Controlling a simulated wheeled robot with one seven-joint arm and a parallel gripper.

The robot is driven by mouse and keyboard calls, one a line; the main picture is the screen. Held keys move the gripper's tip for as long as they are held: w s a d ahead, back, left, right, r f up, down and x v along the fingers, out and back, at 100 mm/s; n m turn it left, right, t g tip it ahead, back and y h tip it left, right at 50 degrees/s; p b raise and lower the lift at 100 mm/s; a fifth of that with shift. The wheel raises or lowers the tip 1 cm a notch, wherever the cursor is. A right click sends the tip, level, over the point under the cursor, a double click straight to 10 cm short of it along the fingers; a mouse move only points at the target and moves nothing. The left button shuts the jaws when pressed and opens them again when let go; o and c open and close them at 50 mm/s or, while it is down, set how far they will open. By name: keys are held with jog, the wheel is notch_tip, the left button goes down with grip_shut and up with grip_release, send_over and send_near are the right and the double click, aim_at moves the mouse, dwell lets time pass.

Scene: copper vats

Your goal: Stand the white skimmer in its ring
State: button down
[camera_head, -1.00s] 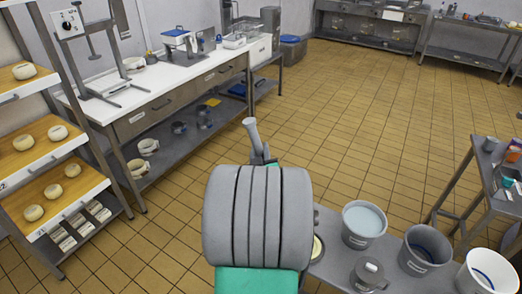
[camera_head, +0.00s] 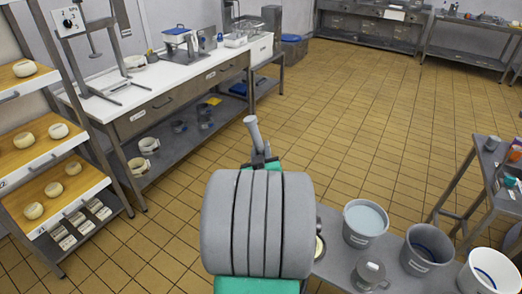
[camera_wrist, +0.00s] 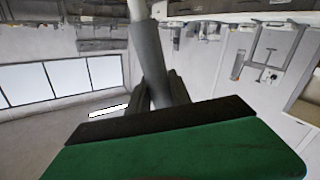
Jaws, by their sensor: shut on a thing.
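My gripper (camera_head: 259,160) is out in front of the robot, above the open tile floor, with most of it behind my own arm. It is shut on the grey handle of the white skimmer (camera_head: 252,129), which sticks up from the fingers, slightly tilted. In the wrist view the dark fingers of my gripper (camera_wrist: 158,92) close around the grey handle of the skimmer (camera_wrist: 149,52), and a white part continues beyond it to the top edge. The skimmer's head is out of view. I cannot make out its ring in either view.
A white-topped bench (camera_head: 160,80) with equipment runs along the left. A rack (camera_head: 45,150) of round cheeses stands at the near left. Several buckets, one holding pale liquid (camera_head: 365,218), stand on a low bench at the lower right. The tiled floor ahead is clear.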

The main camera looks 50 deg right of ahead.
jog(key=shift+r, duration=0.1)
jog(key=c, duration=1.1)
grip_release()
jog(key=shift+a, duration=0.1)
